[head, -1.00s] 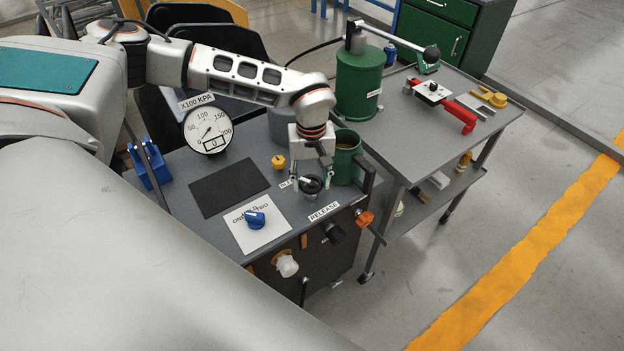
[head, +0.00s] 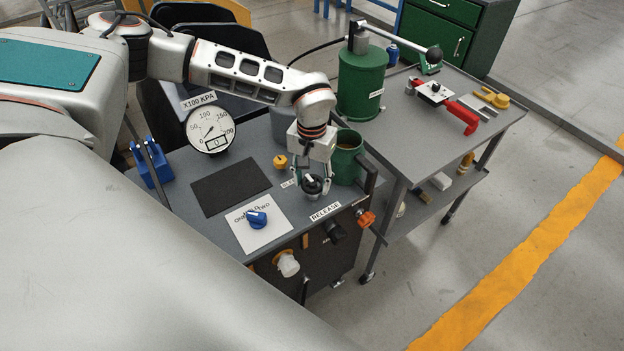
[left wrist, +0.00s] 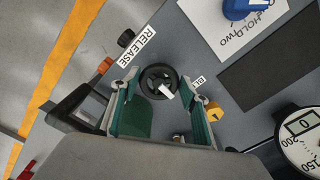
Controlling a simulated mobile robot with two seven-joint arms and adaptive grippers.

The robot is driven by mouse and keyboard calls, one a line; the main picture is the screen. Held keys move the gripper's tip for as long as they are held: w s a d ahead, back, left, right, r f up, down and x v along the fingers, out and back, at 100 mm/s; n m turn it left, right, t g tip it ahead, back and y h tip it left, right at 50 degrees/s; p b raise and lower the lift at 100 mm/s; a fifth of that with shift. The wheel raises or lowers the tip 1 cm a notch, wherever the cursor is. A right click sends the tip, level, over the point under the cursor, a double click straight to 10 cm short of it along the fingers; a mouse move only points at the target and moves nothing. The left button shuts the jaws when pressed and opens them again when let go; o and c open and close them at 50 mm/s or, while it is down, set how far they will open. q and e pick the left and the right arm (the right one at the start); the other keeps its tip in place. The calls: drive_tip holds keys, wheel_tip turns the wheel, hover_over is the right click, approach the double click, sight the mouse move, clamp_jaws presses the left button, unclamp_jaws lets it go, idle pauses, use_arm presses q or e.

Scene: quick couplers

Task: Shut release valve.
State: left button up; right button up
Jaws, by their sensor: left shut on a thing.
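The release valve is a black round handwheel with a white pointer mark (head: 311,185), standing on the grey bench top beside the RELEASE label (head: 325,211). My left gripper (head: 313,184) reaches down from above and is shut on the handwheel. In the left wrist view the handwheel (left wrist: 158,80) sits between the two green-padded fingers of my left gripper (left wrist: 160,88), with the white mark pointing to the lower right. Its stem is hidden. My right gripper is not in view.
A pressure gauge (head: 210,130) shows 0. A yellow knob (head: 280,161), a blue selector knob (head: 257,219) and a green cup (head: 347,157) stand around the valve. An orange knob (head: 366,219) is on the bench front. A green hand pump (head: 361,82) stands behind.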

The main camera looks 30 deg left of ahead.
sight(312, 184)
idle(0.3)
use_arm(q)
drive_tip(key=o, duration=1.1)
drive_tip(key=shift+r, duration=0.25)
wheel_tip(312, 184, up, 12)
drive_tip(key=shift+f, duration=0.25)
